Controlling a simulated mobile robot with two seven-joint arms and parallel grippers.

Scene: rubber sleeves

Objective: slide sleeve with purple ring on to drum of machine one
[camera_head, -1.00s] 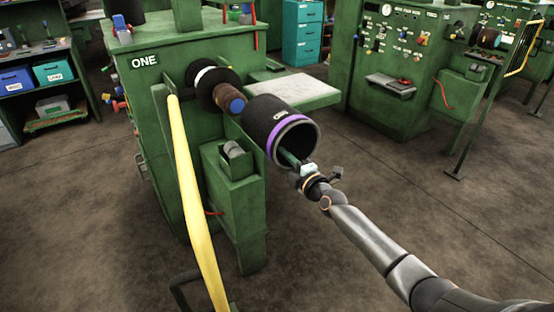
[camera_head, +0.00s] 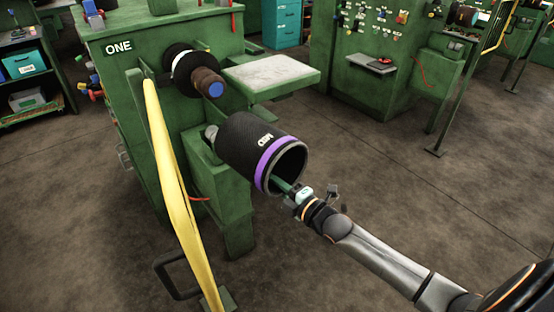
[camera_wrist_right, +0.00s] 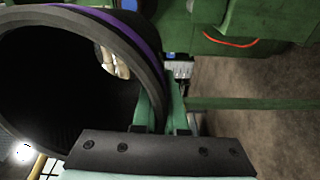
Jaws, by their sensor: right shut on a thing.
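The black sleeve (camera_head: 243,138) with a purple ring (camera_head: 268,160) near its open end hangs in the air in front of machine one (camera_head: 120,75), tilted, its open end toward me. My right gripper (camera_head: 284,186) is shut on the sleeve's wall at the near rim. In the right wrist view its green fingers (camera_wrist_right: 165,112) pinch the sleeve's rim (camera_wrist_right: 150,75). The drum of machine one (camera_head: 205,81), brown with a blue end, sticks out bare above and left of the sleeve. The sleeve is apart from it in the picture. My left gripper is not in view.
A yellow bar (camera_head: 166,170) stands in front of the machine at left. A green box (camera_head: 215,180) on the machine lies below and behind the sleeve. A pale-topped shelf (camera_head: 270,75) juts out right of the drum.

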